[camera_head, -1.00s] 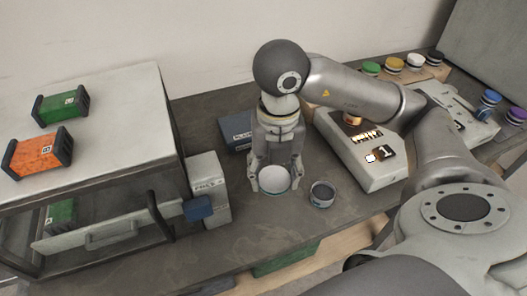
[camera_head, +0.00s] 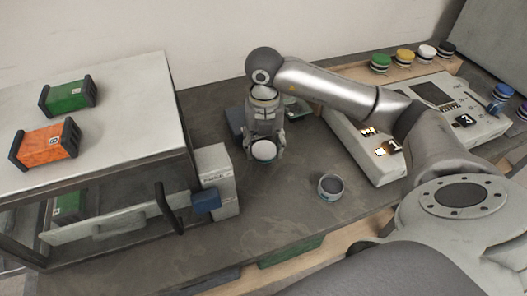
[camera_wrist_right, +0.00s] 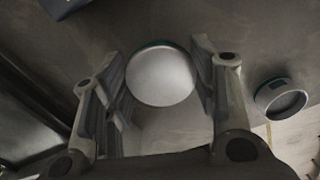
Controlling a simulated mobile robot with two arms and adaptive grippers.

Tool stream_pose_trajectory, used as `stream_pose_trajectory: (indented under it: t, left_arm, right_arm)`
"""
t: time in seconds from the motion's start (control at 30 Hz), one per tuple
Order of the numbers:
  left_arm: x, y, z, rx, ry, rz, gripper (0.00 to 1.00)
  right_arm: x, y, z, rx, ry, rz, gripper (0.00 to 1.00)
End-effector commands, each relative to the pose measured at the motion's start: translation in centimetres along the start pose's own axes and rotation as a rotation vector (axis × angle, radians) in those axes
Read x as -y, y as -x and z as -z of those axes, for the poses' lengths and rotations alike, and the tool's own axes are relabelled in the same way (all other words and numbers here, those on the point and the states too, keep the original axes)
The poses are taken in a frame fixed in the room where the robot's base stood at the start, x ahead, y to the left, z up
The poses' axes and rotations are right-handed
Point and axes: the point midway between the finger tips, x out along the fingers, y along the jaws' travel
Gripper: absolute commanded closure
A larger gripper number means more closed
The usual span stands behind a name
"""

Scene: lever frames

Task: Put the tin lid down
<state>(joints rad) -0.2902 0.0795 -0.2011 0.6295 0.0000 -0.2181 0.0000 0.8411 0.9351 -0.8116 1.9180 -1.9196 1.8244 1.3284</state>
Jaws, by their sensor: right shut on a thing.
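The tin lid (camera_head: 264,151) is a round, pale disc with a thin teal rim. My right gripper (camera_head: 264,158) is shut on it, pointing down over the bench behind and left of the open tin (camera_head: 330,187). In the right wrist view the lid (camera_wrist_right: 161,76) lies flat between the two fingers, and the tin (camera_wrist_right: 283,98) stands apart at the right. I cannot tell whether the lid touches the bench. My left gripper is not in view.
A dark blue box (camera_head: 235,122) stands close to the gripper's left. A grey console (camera_head: 365,155) is on the right. The bench in front of the gripper (camera_head: 270,195) is clear.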

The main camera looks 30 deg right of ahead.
Motion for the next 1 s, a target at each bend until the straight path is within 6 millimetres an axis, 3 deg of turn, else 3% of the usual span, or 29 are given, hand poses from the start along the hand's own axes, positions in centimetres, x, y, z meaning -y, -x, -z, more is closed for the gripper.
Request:
stream_pose_trajectory:
  t: [0.33, 0.7, 0.73, 0.8, 0.9, 1.0]
  left_arm:
    - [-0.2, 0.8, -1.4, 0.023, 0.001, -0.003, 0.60]
    - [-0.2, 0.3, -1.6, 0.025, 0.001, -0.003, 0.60]
    - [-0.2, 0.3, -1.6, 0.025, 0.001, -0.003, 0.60]
    - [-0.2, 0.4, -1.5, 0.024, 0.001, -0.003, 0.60]
    - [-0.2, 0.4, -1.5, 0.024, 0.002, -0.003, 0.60]
    - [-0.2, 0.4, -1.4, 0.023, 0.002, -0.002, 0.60]
  right_arm:
    - [-0.1, -3.8, -0.7, -0.003, 0.001, 0.002, 0.63]
    - [-0.2, -4.5, -0.7, 0.000, 0.001, 0.000, 0.63]
    - [-0.2, -4.4, -0.7, 0.000, 0.001, 0.000, 0.45]
    - [-0.2, -4.3, -0.7, 0.000, 0.001, 0.000, 0.36]
    - [-0.2, -4.3, -0.7, 0.000, 0.001, 0.000, 0.25]
    - [-0.2, -4.3, -0.7, 0.000, 0.001, 0.000, 0.25]
